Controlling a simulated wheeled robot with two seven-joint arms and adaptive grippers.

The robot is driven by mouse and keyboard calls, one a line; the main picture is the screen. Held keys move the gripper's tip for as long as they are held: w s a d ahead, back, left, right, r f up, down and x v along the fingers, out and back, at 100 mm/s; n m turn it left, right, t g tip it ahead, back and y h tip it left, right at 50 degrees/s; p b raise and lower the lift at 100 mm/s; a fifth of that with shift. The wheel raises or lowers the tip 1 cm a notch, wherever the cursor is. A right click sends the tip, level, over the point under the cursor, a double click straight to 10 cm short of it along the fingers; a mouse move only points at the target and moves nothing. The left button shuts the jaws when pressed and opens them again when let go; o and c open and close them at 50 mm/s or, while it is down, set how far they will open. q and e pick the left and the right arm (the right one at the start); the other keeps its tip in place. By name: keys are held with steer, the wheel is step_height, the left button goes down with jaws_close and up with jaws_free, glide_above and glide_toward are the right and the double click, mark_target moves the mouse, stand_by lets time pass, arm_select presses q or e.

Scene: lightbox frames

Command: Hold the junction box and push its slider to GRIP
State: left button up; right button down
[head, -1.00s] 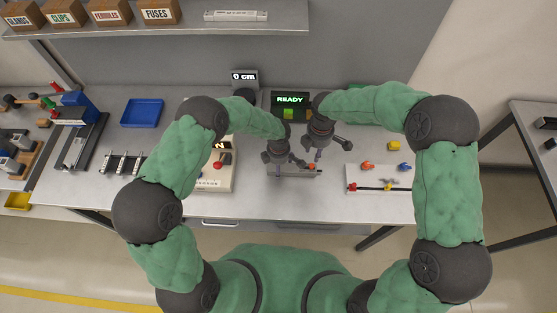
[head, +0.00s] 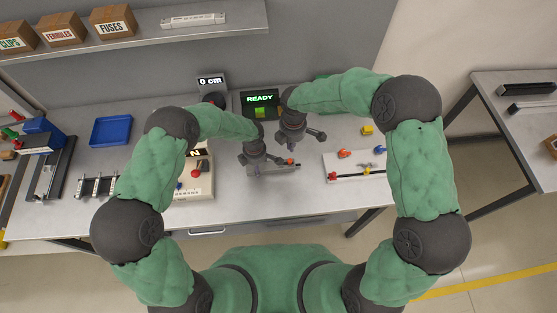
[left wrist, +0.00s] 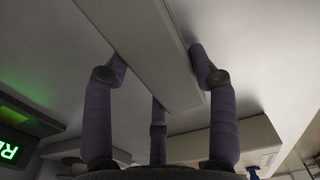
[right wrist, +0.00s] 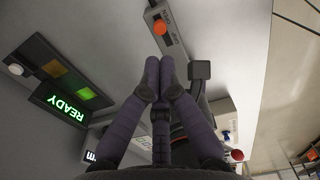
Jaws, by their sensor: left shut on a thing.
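The junction box (head: 280,170) is a long grey bar near the front of the bench. My left gripper (head: 254,162) is shut on it; in the left wrist view its fingers stand either side of the grey box (left wrist: 150,45). The orange slider (head: 291,161) is at the box's right part. In the right wrist view the orange slider knob (right wrist: 165,40) sits on the box's face with small lettering beside it. My right gripper (right wrist: 161,70) has its fingertips together, empty, close to the box near the slider; whether they touch is unclear.
A READY screen (head: 260,99) and a 0 cm display (head: 211,82) stand behind. A white board with coloured parts (head: 340,178) lies right. A beige box with a red button (head: 197,174), a rack and a blue tray (head: 111,131) are left.

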steer(key=s+d+n+y, duration=0.1)
steer(key=d+n, duration=0.4)
steer(key=n, duration=1)
steer(key=d+n+y, duration=0.3)
steer(key=d+n, duration=0.3)
steer(key=n, duration=1)
steer(key=shift+s+d+f+t, duration=0.25)
steer(key=shift+s+f+t, duration=0.05)
steer(key=shift+s+t, duration=0.1)
